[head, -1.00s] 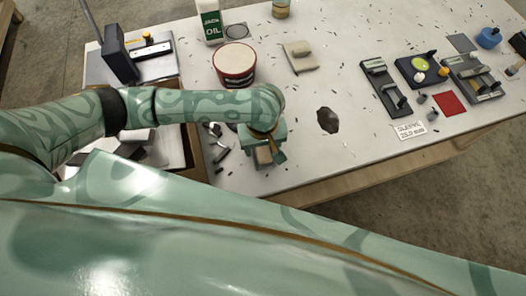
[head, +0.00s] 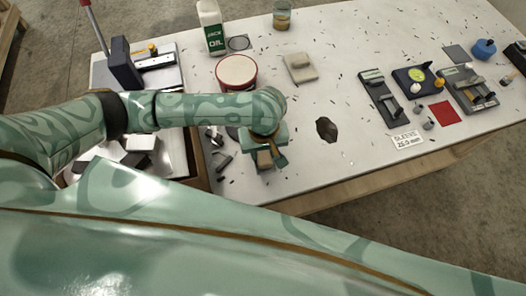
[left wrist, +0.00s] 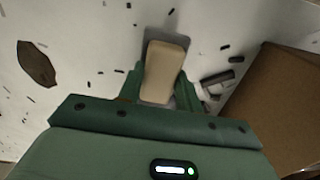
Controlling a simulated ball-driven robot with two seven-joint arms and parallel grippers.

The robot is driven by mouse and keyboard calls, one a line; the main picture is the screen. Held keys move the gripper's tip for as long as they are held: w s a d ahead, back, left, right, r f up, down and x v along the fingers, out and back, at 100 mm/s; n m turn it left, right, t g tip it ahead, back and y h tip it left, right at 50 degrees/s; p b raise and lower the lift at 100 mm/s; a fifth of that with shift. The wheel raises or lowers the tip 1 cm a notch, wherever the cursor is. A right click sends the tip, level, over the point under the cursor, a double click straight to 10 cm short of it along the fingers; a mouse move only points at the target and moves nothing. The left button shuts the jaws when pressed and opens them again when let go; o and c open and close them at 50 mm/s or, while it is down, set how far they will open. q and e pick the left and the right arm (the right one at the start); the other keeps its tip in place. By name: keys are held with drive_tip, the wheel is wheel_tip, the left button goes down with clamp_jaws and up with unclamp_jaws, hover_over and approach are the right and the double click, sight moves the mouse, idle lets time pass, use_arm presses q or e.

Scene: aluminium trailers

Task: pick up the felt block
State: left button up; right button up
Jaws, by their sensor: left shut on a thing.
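The felt block (left wrist: 164,72) is a tan block with rounded edges, between the green fingers of my left gripper (left wrist: 160,88) in the left wrist view. In the head view my left gripper (head: 265,158) points down near the table's front edge, shut on the block (head: 264,161). The gripper and wrist hide part of the block there. A grey patch lies behind the block in the wrist view; I cannot tell whether the block touches the table. My right gripper is not in view.
An open box (head: 201,160) stands left of the gripper, and a red-rimmed tub (head: 237,72) behind it. A dark flat patch (head: 326,129) lies to the right. A beige object (head: 299,67) and several fixtures (head: 379,97) stand farther off. Small dark scraps dot the table.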

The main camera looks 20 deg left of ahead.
sight(265, 159)
use_arm(q)
drive_tip(key=s+d+r+p, duration=0.5)
drive_tip(key=s+r+p, duration=0.2)
drive_tip(key=s, duration=0.6)
drive_tip(key=shift+r+p, duration=0.4)
drive_tip(key=shift+r, duration=1)
